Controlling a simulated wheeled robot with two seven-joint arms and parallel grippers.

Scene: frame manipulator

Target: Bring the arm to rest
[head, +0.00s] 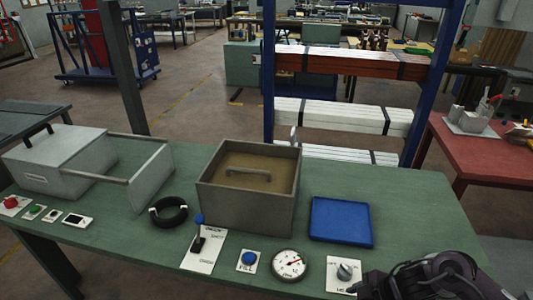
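My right arm's black gripper end (430,278) is at the lower right corner, over the near right edge of the green bench (400,215). It is cut off by the picture's edge, and its fingertips cannot be made out, so I cannot tell whether it is open or shut. It is just right of a white panel with a grey rotary knob (345,272) and partly overlaps it in the view. I see nothing held in it. My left gripper is not in view.
On the bench stand a grey box with a handle inside (245,210), a blue tray (341,221), a black cable coil (168,212), a blue-knobbed lever (198,232), a blue button (248,260), a gauge (289,264) and a metal case (65,160). A blue rack (267,80) stands behind.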

